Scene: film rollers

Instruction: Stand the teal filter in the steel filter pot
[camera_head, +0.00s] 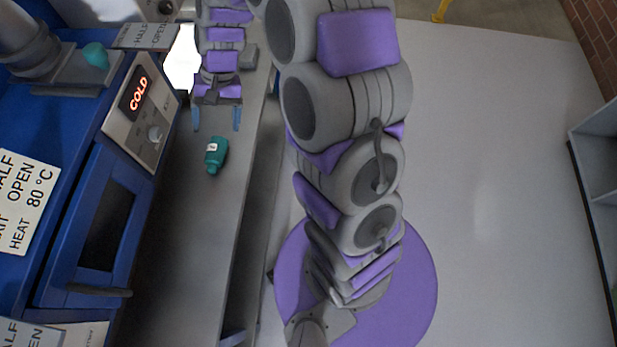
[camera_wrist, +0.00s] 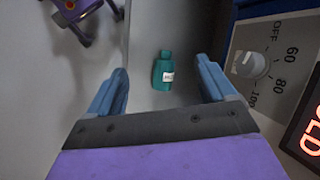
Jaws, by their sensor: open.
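A teal bottle-shaped piece with a white label, which looks like the teal filter (camera_head: 215,155), lies on its side on the grey bench. In the wrist view the filter (camera_wrist: 162,73) shows between and beyond the fingertips, its narrow neck pointing up in the picture. My gripper (camera_head: 216,119) is open and empty, with its two blue fingers apart on either side of the filter's line. In the wrist view my gripper (camera_wrist: 162,88) is not touching it. I cannot pick out the steel filter pot for sure in either view.
A blue machine (camera_head: 60,190) with a red COLD display (camera_head: 138,94) and a dial (camera_head: 155,133) stands along the bench's left side. A second teal piece (camera_head: 95,55) sits on it near a grey cylinder (camera_head: 25,45). The grey bench (camera_head: 190,250) is clear nearer me.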

